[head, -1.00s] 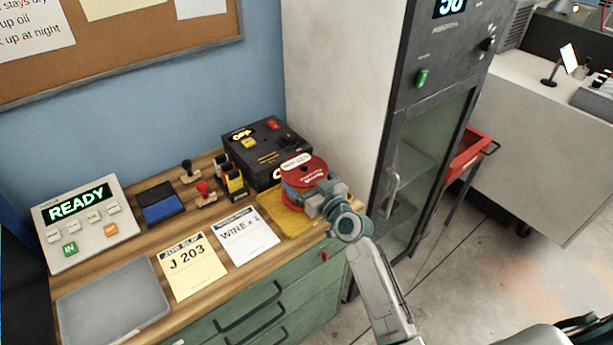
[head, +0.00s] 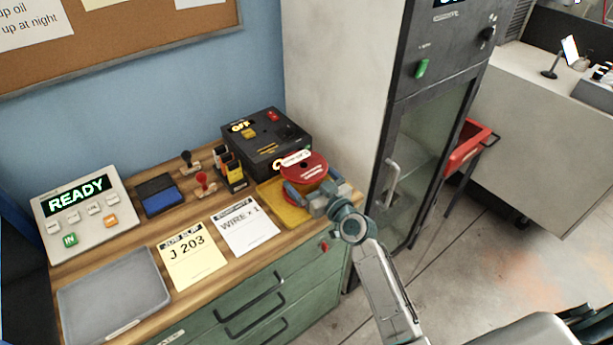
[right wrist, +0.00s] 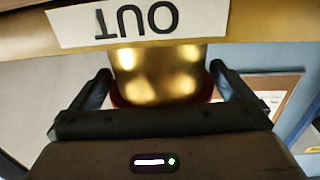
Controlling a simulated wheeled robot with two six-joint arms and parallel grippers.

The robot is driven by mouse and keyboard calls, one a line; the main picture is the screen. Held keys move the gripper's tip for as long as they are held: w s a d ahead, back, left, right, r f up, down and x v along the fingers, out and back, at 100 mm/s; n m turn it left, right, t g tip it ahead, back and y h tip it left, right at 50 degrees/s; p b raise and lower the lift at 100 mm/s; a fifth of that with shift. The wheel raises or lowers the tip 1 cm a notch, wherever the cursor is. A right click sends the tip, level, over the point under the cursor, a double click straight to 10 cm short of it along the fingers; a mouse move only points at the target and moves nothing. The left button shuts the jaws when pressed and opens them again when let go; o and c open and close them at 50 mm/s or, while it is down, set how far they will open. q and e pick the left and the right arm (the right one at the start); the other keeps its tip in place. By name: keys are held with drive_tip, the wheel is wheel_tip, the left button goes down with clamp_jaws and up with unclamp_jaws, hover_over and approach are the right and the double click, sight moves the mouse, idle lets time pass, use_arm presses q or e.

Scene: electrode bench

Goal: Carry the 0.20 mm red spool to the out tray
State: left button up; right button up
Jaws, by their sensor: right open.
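The red spool (head: 305,166) stands on the yellow tray (head: 268,191) at the right end of the bench. It has a red top flange with a white label. In the right wrist view its gold wire winding (right wrist: 160,78) shows above a dark red flange. The tray's edge (right wrist: 240,22) carries an "OUT" label, upside down in that view. My right gripper (head: 306,192) is open, with one finger on each side of the spool. Whether the fingers touch it I cannot tell. The spool's size marking is too small to read. My left gripper is not in view.
A black box (head: 268,140) stands close behind the tray, and a tall grey cabinet (head: 425,130) to its right. Stamps (head: 204,184), a wire card (head: 246,225), a job slip (head: 192,254), a grey tray (head: 113,294) and a READY panel (head: 85,213) fill the left.

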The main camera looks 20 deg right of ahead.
drive_tip(key=b+v, duration=0.2)
drive_tip(key=v, duration=0.8)
drive_tip(key=shift+s, duration=0.2)
drive_tip(key=s+a+f+n+g+h, duration=0.1)
drive_tip(key=s+f+g, duration=0.7)
drive_tip(key=s, duration=0.5)
drive_tip(key=s+d+f+m+g+h, duration=0.1)
drive_tip(key=s+d+m+g+h, duration=0.15)
drive_tip(key=s, duration=0.55)
drive_tip(key=s+d+f+m+g+h, duration=0.1)
drive_tip(key=s+d+f+g+h, duration=0.15)
drive_tip(key=s, duration=0.45)
drive_tip(key=d+f+g, duration=0.2)
drive_tip(key=d+f, duration=0.1)
drive_tip(key=f, duration=2.7)
drive_tip(key=s+d+f+g, duration=0.1)
drive_tip(key=s+f, duration=1.7)
drive_tip(key=f, duration=0.1)
drive_tip(key=shift+s+d+f+b, duration=0.2)
drive_tip(key=shift+s+d+b, duration=0.1)
drive_tip(key=shift+s, duration=0.1)
